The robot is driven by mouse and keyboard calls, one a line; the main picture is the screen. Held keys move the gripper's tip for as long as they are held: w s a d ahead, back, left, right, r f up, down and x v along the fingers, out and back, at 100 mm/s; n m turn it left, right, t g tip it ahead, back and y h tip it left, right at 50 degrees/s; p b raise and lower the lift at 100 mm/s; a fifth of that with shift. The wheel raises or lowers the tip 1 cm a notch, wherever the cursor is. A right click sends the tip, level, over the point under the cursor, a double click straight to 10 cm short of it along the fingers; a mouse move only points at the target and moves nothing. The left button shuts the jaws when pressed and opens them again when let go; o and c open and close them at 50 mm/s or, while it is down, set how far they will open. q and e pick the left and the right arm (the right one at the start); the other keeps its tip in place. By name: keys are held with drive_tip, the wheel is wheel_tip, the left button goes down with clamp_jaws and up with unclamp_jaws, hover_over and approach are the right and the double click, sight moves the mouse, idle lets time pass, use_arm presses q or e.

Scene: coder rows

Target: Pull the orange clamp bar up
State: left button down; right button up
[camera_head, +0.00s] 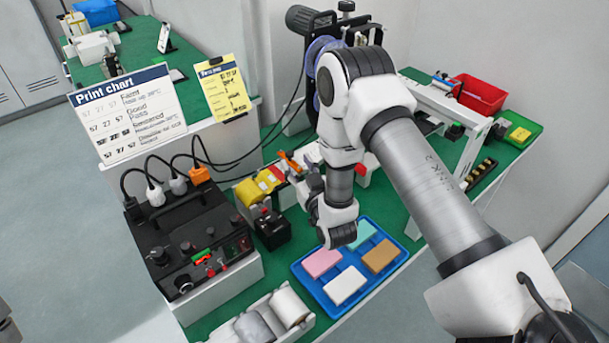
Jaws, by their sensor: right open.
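The orange clamp bar (290,161) shows as a small orange piece on the bench, beside a yellow part (262,182) and just left of my right wrist. My right gripper (297,176) is open and points left, close to the orange bar. Whether its fingers touch the bar or stand around it I cannot tell. My right arm comes from the lower right and hides much of what lies behind it. My left gripper is not in view.
A blue tray (318,290) with colored blocks lies below my wrist. A black control box (190,240) with cables stands left. A print chart (127,112) and a yellow notice (225,92) stand behind. A red bin (478,94) and green tray (527,120) are at right.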

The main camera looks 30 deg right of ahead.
drive_tip(key=s, duration=0.6)
drive_tip(key=shift+a, duration=0.4)
drive_tip(key=shift+w+r, duration=0.1)
